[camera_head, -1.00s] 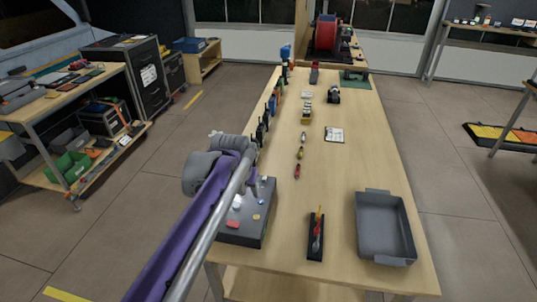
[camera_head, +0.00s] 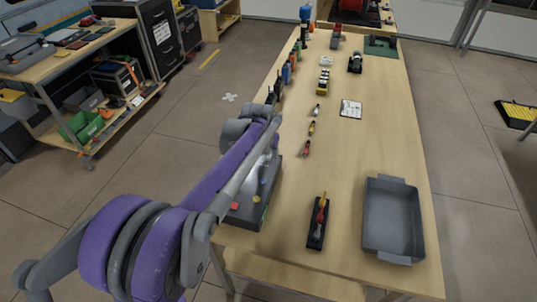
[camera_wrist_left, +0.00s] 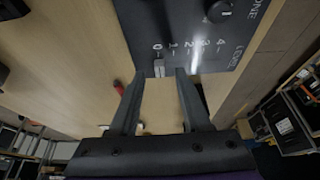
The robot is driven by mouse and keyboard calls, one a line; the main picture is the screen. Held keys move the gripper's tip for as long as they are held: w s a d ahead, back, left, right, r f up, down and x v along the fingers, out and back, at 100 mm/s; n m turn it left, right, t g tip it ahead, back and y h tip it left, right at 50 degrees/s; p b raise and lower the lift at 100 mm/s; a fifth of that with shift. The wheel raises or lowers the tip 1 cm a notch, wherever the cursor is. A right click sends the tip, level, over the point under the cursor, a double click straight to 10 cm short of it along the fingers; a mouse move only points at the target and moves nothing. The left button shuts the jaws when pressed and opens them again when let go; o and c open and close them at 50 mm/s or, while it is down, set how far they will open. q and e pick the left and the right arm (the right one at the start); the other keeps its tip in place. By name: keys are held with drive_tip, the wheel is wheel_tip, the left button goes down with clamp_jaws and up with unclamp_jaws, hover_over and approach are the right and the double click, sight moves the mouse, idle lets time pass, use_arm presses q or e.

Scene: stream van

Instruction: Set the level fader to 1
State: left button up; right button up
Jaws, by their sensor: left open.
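The dark control box (camera_head: 243,212) stands on the near left of the table, partly covered by my left arm. In the left wrist view its panel (camera_wrist_left: 150,22) carries a scale from 0 to 4 and a partly cut-off LEVEL label. The small pale level fader cap (camera_wrist_left: 158,68) is at the 0 end of the scale. My left gripper (camera_wrist_left: 156,76) is open, with its fingertips on either side of the cap, apart from it in the picture. I cannot tell the fingertips' height above the panel. My right gripper is not in view.
A dark round knob (camera_wrist_left: 219,11) is on the same panel. On the table are a grey tray (camera_head: 371,221), a dark holder with a red-and-yellow tool (camera_head: 320,217) and a white card (camera_head: 351,108). Several small items line the left edge. The table's middle right is clear.

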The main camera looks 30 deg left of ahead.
use_arm(q)
drive_tip(key=shift+x, duration=0.8)
clamp_jaws()
idle(0.9)
